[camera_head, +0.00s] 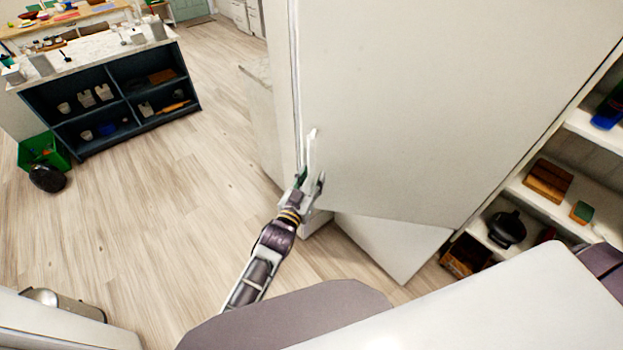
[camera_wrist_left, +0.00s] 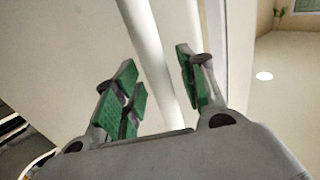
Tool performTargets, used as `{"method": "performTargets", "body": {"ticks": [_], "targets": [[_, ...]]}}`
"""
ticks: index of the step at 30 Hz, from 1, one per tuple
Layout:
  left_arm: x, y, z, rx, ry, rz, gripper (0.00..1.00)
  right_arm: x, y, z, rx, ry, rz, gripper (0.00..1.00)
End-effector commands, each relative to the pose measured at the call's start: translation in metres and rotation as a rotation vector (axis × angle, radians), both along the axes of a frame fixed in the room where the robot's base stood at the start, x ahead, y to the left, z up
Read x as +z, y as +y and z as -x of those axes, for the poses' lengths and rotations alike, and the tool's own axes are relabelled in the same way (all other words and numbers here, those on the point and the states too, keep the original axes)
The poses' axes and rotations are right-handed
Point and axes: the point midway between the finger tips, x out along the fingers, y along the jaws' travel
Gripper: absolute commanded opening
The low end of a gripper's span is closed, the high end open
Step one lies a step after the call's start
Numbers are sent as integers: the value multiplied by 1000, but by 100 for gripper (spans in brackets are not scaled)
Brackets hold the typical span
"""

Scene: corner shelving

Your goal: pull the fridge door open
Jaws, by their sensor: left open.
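The fridge door (camera_head: 440,100) is a large pale panel filling the upper middle of the head view. A white upright bar handle (camera_head: 312,150) sits near its left edge. My left gripper (camera_head: 309,186) is at the lower part of this handle. In the left wrist view my left gripper (camera_wrist_left: 160,88) is open, its green-padded fingers apart. The white handle bar (camera_wrist_left: 150,60) runs between the fingers, with visible gaps on both sides. The door surface (camera_wrist_left: 60,60) lies behind it. My right gripper is out of view.
Shelves with a brown box (camera_head: 548,180) and a black pot (camera_head: 507,229) stand at the right. A dark shelving island (camera_head: 110,100) and a green bin (camera_head: 42,152) are at the upper left. The wooden floor (camera_head: 170,200) left of the door is clear.

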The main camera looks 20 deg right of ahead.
Motion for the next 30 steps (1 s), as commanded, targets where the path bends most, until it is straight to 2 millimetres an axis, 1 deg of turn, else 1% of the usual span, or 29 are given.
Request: {"method": "performTargets", "body": {"ticks": [5,11,30], "targets": [[-1,3,4,0,2,-1,41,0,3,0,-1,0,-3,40],[-1,13,15,1,2,-1,41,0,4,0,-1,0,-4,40],[-1,59,69,0,1,-1,41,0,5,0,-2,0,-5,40]]}}
